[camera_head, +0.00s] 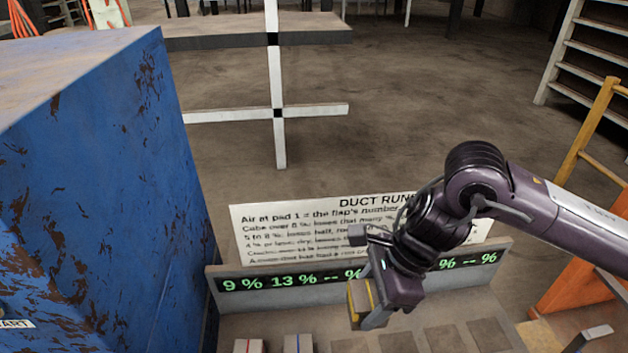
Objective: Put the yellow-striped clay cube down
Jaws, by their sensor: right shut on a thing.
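My right gripper (370,303) is shut on the yellow-striped clay cube (359,299). It holds the cube in front of the display board, above the row of pads on the bench. Part of the cube is hidden by the gripper. A red-striped cube (248,346) and a blue-striped cube (298,344) stand at the bottom edge, left of the held cube. To their right are several darker square pads, such as one bare pad (447,339). My left gripper is not in view.
The display board (215,272) runs behind the pads, reading 9 %, 13 % and dashes in green. A white text sign (300,225) stands behind it, partly covered by my right arm. A scuffed blue box (90,190) fills the left side.

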